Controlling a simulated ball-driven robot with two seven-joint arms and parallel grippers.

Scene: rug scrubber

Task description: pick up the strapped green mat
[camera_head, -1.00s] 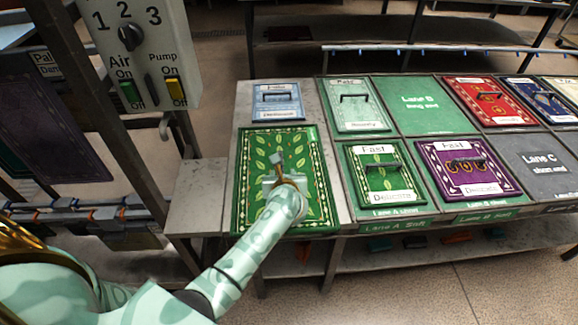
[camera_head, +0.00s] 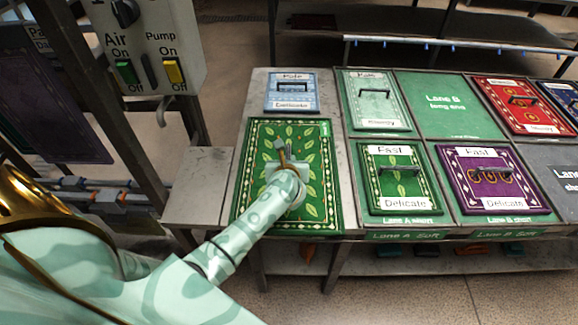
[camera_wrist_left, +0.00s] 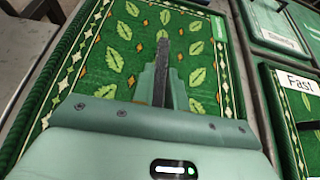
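A large dark green mat with pale leaves and a diamond border (camera_head: 313,215) lies flat on the grey bench. It fills much of the left wrist view (camera_wrist_left: 115,50). My left gripper (camera_head: 281,157) is over the middle of this mat, pointing down at it. In the left wrist view, a dark narrow bar (camera_wrist_left: 161,78) stands between green finger parts; I cannot tell whether it is a strap or part of the gripper. The wrist hides the mat's near middle. A smaller green mat labelled Fast and Delicate (camera_head: 420,198) has a dark handle and lies to the right. My right gripper is not in view.
A pale blue mat (camera_head: 291,105) lies behind the leafy mat. A pale green mat (camera_head: 375,110), a purple mat (camera_head: 522,197) and a red mat (camera_head: 500,105) lie to the right. A switch panel (camera_head: 150,45) on a metal frame stands at the left.

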